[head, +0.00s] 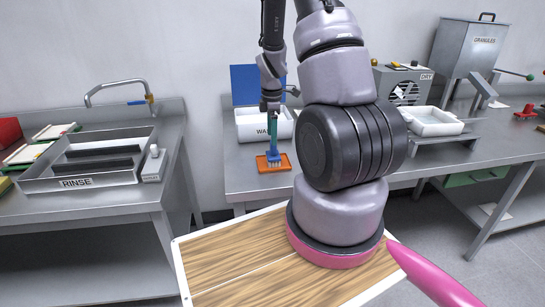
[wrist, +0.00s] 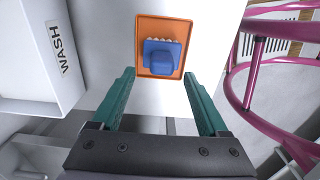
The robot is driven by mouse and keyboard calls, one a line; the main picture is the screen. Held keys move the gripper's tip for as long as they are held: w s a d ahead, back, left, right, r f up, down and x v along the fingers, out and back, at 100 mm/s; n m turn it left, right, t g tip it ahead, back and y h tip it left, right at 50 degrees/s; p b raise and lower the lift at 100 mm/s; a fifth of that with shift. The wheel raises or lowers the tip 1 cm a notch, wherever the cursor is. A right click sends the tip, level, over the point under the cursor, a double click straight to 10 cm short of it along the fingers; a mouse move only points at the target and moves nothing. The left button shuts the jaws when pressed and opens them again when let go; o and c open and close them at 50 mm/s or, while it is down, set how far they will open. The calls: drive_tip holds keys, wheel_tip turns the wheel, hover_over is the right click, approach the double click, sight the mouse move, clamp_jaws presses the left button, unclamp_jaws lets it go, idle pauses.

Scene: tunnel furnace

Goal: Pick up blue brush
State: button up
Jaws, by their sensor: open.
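The blue brush (head: 275,145) stands on an orange tray (head: 262,165) near the front edge of the middle table. In the wrist view the blue brush (wrist: 162,56) shows from above, with pale bristles along its far side, on the orange tray (wrist: 146,28). My gripper (head: 273,125) points down over the brush. In the wrist view my gripper (wrist: 159,72) has its two green fingers apart, with the near part of the brush showing between the fingertips. Nothing is held. Whether the fingertips are level with the brush handle is hard to tell.
A white WASH bin (head: 247,127) stands close behind the tray; in the wrist view the bin (wrist: 62,85) is left of my fingers. A RINSE basin (head: 80,183) is on the left table. A DRY unit (head: 402,87) and a white tub (head: 432,124) stand to the right.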

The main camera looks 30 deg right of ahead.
wheel_tip(320, 180, down, 5)
drive_tip(key=shift+s+f, duration=0.1)
drive_tip(key=shift+s, duration=0.05)
clamp_jaws()
wheel_tip(320, 180, up, 10)
drive_tip(key=shift+r, duration=0.1)
drive_tip(key=c, duration=0.7)
unclamp_jaws()
clamp_jaws()
